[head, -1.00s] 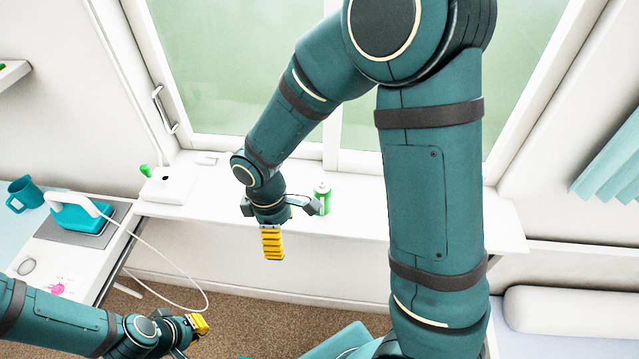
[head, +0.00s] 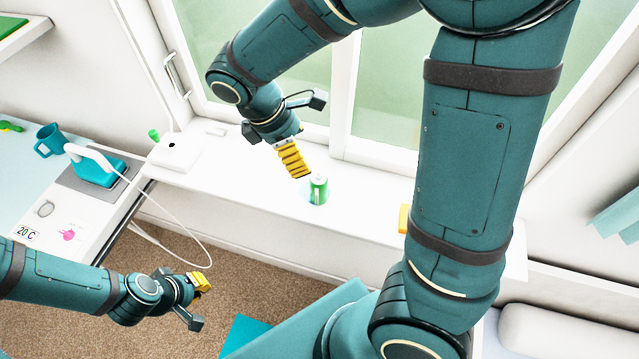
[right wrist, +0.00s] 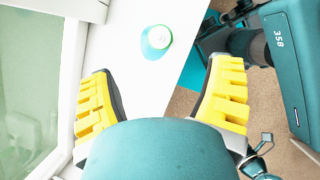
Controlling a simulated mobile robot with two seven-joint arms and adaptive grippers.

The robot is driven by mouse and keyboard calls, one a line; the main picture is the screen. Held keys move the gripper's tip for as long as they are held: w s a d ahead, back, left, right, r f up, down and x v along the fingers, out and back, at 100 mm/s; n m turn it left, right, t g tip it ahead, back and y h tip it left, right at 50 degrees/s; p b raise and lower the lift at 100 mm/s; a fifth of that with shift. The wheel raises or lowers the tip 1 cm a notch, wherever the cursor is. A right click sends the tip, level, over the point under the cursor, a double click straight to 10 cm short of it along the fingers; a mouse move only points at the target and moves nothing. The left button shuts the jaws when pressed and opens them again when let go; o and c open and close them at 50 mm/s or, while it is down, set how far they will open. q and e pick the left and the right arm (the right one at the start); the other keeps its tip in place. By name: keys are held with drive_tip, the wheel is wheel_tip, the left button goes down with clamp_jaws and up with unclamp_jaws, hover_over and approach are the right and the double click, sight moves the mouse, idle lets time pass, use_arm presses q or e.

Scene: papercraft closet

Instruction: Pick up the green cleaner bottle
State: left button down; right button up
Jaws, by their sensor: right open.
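The green cleaner bottle (head: 319,188) stands upright on the white window sill, with a white label and pale top. My right gripper (head: 297,162) is just up and left of it in the head view, its yellow fingers tilted down toward it. In the right wrist view the bottle (right wrist: 156,40) shows from above, ahead of the fingertips and between their lines. The right gripper (right wrist: 163,72) is open and empty there, apart from the bottle. My left gripper (head: 200,285) hangs over the carpet at lower left; its jaw gap is not clear.
The sill (head: 260,205) is clear around the bottle. A white box (head: 177,152) stands at its left end, and an orange object (head: 403,218) is partly hidden by my right arm. The window stands close behind. A teal iron (head: 97,170) and mug (head: 50,140) are at left.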

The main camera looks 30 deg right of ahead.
sight(317, 174)
drive_tip(key=b+x, duration=0.1)
drive_tip(key=x, duration=1.1)
drive_tip(key=shift+w+d+f, duration=0.1)
drive_tip(key=shift+f, duration=0.3)
drive_tip(key=c, duration=1.3)
